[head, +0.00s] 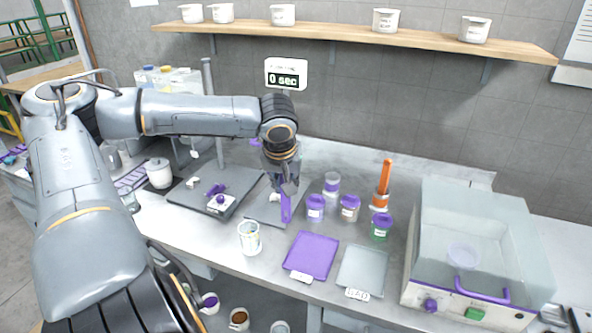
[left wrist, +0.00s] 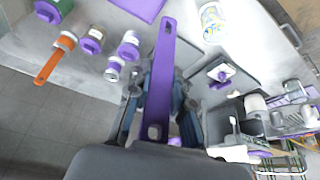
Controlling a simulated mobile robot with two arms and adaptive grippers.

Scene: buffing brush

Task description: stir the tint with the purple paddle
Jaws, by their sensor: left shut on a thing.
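My left gripper (head: 284,184) is shut on the purple paddle (head: 286,208) and holds it above the bench. The paddle hangs down with its free end lowest. In the left wrist view the paddle (left wrist: 166,60) shows as a long flat purple strip with slots, running up from between the fingers (left wrist: 158,125). The can also shows in the left wrist view (left wrist: 212,23). I cannot tell which vessel holds the tint. My right gripper is out of view.
Several small jars with purple lids (head: 316,208) stand right of the paddle, near an orange-handled tool (head: 383,184). A purple mat (head: 311,256) and a grey mat (head: 362,270) lie in front. A clear-lidded machine (head: 470,240) fills the right; a stirrer stand base (head: 215,190) is left.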

